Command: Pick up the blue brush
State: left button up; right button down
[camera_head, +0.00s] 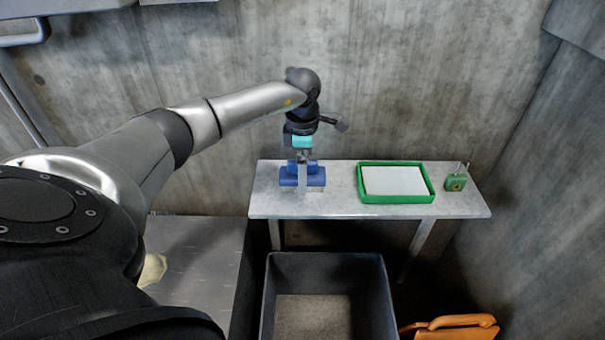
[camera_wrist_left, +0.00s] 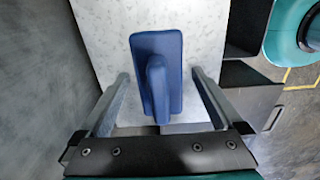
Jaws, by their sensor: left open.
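The blue brush (camera_head: 316,181) stands on the left part of the light grey table (camera_head: 335,183). In the left wrist view the brush (camera_wrist_left: 157,70) shows from above, with its raised handle toward the camera. My left gripper (camera_head: 302,178) points down at the brush from above. In the left wrist view its two fingers (camera_wrist_left: 158,88) are open, one on each side of the brush handle, with a gap on both sides. The gripper partly hides the brush in the head view. My right gripper is not in view.
A green-rimmed tray (camera_head: 367,196) with a white inside lies right of the brush. A small green object (camera_head: 455,184) stands at the table's right end. A dark open bin (camera_head: 325,259) is in front of the table, with an orange object (camera_head: 455,322) beside it. Concrete walls close in behind and right.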

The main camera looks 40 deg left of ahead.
pick_arm(q)
jog(key=shift+f, duration=0.15)
jog(key=shift+c, duration=0.2)
jog(key=c, duration=1.5)
